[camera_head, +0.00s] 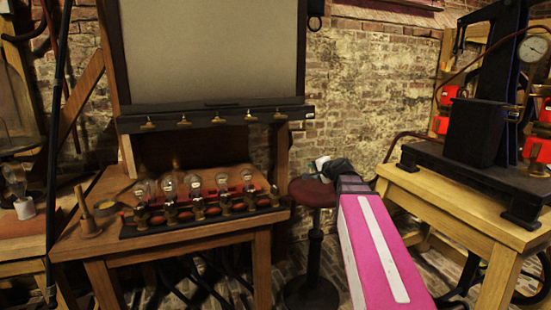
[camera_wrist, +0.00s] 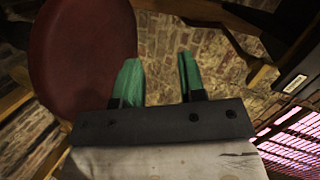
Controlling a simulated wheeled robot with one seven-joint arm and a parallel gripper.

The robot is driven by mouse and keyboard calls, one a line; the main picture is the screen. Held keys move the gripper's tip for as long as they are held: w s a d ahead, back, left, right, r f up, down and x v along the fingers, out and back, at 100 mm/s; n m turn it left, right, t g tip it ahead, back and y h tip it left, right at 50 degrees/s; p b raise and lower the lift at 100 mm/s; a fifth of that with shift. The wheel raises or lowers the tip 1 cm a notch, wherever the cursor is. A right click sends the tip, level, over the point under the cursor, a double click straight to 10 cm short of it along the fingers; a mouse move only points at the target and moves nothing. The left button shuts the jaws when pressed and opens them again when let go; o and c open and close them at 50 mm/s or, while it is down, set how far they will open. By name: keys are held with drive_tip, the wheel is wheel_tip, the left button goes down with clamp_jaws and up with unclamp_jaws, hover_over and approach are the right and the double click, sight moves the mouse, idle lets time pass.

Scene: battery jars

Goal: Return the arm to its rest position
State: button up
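My gripper (camera_wrist: 158,75) shows in the wrist view with its two green fingers apart and nothing between them. Brick wall and part of a dark red round stool seat (camera_wrist: 80,50) lie beyond the fingers. In the head view my pink arm reaches forward from the lower right. Its end, with the dark wrist and pale gripper body, is over the stool seat (camera_head: 312,192), between the two tables. The fingers are too small to make out there. I cannot tell how far the gripper is above the seat.
The left wooden table (camera_head: 110,185) bears a row of glass bulbs (camera_head: 195,185) below a grey board (camera_head: 208,50). The right wooden table (camera_head: 440,205) bears a black apparatus (camera_head: 475,130) with a gauge (camera_head: 533,48) and red parts. A brick wall (camera_head: 365,90) stands behind.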

drive_tip(key=s+a+f+n+g+h, duration=0.1)
drive_tip(key=s+a+f+n+g, duration=0.15)
drive_tip(key=s+f, duration=0.45)
drive_tip(key=s+a+f+n+g+h, duration=0.1)
drive_tip(key=s+f+n+g, duration=0.2)
drive_tip(key=f, duration=0.9)
drive_tip(key=s+d+f+n+g+h, duration=0.1)
drive_tip(key=s+f+n+g+h, duration=0.1)
drive_tip(key=s+f, duration=0.4)
drive_tip(key=s+d+f+n+g+h, duration=0.1)
drive_tip(key=s+f+n+g+h, duration=0.1)
drive_tip(key=s+f+g, duration=0.3)
wheel_tip(320, 180, down, 3)
drive_tip(key=s, duration=0.2)
drive_tip(key=shift+s+d+r, duration=0.15)
drive_tip(key=shift+s+d, duration=0.15)
drive_tip(key=shift+d, duration=0.1)
drive_tip(key=shift+d+n, duration=0.1)
drive_tip(key=shift+n, duration=0.15)
